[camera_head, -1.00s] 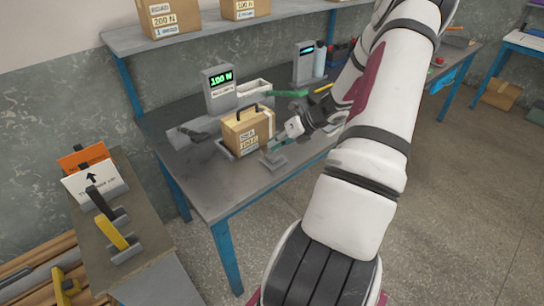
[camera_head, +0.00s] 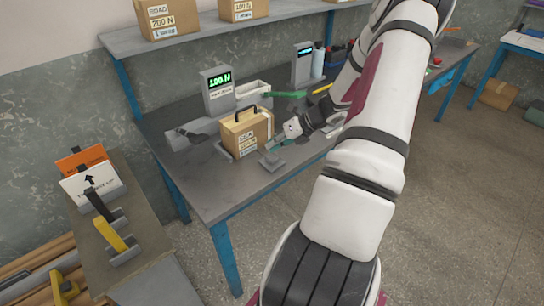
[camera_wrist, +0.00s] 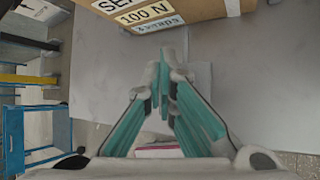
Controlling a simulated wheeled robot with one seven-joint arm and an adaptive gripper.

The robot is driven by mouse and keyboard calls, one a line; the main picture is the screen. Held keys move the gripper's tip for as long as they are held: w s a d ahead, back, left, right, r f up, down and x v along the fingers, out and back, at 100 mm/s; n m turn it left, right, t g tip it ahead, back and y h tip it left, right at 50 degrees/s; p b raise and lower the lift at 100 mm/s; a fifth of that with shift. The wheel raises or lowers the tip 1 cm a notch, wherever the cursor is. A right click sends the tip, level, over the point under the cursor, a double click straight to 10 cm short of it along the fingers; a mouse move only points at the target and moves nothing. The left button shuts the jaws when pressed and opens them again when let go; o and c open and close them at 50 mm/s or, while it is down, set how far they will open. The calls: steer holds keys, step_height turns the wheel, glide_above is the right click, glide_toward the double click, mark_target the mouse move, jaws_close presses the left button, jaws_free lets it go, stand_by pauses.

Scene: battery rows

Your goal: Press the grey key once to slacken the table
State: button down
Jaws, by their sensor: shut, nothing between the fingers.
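The grey key (camera_head: 271,162) is a small flat grey piece near the front edge of the workbench, just in front of the cardboard box (camera_head: 240,139). My gripper (camera_head: 272,148) is shut and empty, pointing down at the key from the right. Its tips look at or just above the key; contact cannot be told. In the wrist view my teal-padded fingers (camera_wrist: 168,62) meet close to the box's labelled lower edge (camera_wrist: 150,16). A grey patch beside the tips (camera_wrist: 203,76) may be part of the key, which the fingers partly hide.
A second display (camera_head: 303,64) and a bottle (camera_head: 318,62) stand farther back. A side stand at left holds a black lever (camera_head: 99,205) and a yellow lever (camera_head: 110,235). The bench's front-left corner is clear.

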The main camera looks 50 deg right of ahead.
mark_target(273, 155)
steer(key=shift+f, duration=0.15)
steer(key=shift+f, duration=0.3)
stand_by(0.3)
steer(key=shift+f+b, duration=0.6)
steer(key=shift+f, duration=0.3)
stand_by(1.0)
steer(key=shift+r, duration=0.1)
steer(key=shift+r+p, duration=0.9)
steer(key=shift+r, duration=0.35)
steer(key=shift+r+p, duration=1.65)
steer(key=shift+r, duration=0.9)
